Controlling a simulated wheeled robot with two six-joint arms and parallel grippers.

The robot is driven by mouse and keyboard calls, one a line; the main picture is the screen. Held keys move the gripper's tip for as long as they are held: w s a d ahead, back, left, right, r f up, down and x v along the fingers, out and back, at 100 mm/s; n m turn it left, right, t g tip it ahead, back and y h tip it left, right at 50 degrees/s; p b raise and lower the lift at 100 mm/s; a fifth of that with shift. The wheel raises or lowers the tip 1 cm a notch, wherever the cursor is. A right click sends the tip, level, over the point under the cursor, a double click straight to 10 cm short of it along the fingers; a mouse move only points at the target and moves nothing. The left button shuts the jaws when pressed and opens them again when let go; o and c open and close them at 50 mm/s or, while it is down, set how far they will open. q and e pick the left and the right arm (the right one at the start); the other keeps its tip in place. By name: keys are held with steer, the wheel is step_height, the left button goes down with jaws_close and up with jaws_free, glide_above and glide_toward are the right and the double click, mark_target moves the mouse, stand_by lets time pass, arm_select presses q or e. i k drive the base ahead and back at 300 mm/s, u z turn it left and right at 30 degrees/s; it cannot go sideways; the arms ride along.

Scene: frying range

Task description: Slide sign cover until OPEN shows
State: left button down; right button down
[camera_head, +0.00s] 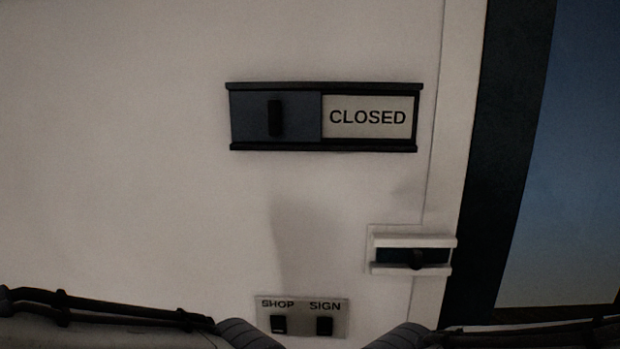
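The sign is a dark horizontal frame (325,148) mounted on a pale wall, in the upper middle of the head view. Its slate-blue sliding cover (248,118) sits over the left half and has a dark upright handle (275,118). The right half is uncovered and shows a white panel reading CLOSED (368,117). What lies behind the cover is hidden. Parts of my two arms show along the bottom edge, well below the sign. Neither gripper is in view, and nothing touches the cover.
Below right of the sign is a small white-railed fixture with a dark slide and knob (415,257). A plate with switches labelled SHOP and SIGN (302,316) is low in the middle. A dark door frame (500,170) stands at right. The wall around the sign is clear.

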mark_target(257, 115)
steer(key=z, duration=2.25)
steer(key=k, duration=0.45)
steer(key=u, duration=2.75)
